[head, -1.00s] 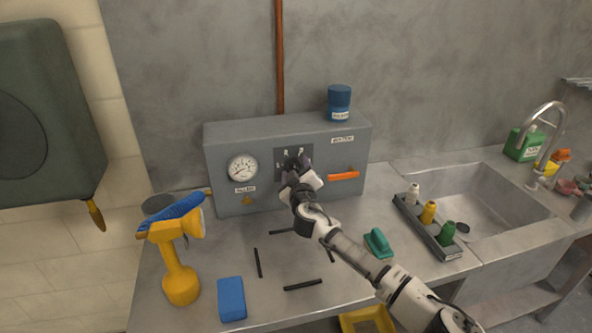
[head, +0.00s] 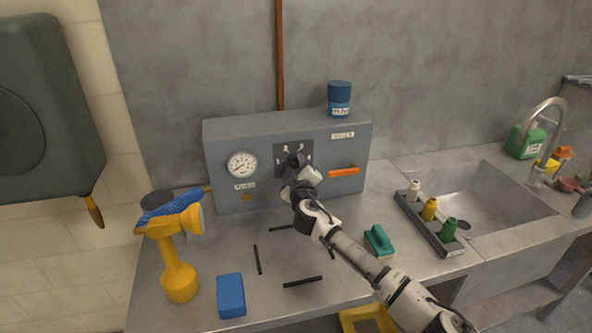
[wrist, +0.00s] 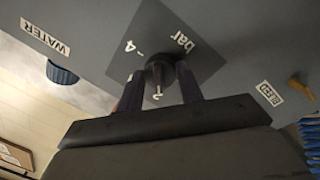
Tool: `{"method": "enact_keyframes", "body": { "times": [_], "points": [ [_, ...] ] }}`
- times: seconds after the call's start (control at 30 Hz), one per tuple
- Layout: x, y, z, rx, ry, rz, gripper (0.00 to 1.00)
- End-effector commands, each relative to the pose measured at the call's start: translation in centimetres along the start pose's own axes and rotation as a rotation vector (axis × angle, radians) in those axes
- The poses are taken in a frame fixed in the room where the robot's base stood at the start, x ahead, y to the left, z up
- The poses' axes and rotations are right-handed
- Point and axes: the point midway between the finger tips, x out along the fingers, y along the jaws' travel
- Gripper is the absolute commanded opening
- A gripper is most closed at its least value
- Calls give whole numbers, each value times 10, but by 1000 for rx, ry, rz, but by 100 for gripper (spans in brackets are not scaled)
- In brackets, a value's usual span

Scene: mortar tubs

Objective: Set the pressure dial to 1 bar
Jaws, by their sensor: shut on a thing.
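The pressure dial is a dark round knob (wrist: 159,70) on a dark square plate (wrist: 165,35) marked "bar" and "4"; another white mark below the knob is partly hidden. My gripper (wrist: 160,86) is shut on the knob, one dark finger on each side. In the head view the plate (head: 283,168) is on the front of the grey box (head: 240,140), and my gripper (head: 296,161) covers the knob. I cannot read the dial's setting.
A round gauge (head: 242,164) is left of the plate and an orange handle (head: 344,171) right of it. A yellow lamp-shaped object (head: 178,270), blue block (head: 230,296) and green brush (head: 379,241) are on the counter.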

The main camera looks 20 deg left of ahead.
Motion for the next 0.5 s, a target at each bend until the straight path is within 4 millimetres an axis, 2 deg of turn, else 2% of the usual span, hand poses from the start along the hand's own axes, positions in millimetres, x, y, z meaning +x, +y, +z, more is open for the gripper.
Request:
{"method": "enact_keyframes", "body": {
  "times": [0.5],
  "points": [
    [0,-2,3,-474,40,34,14]
  ]
}}
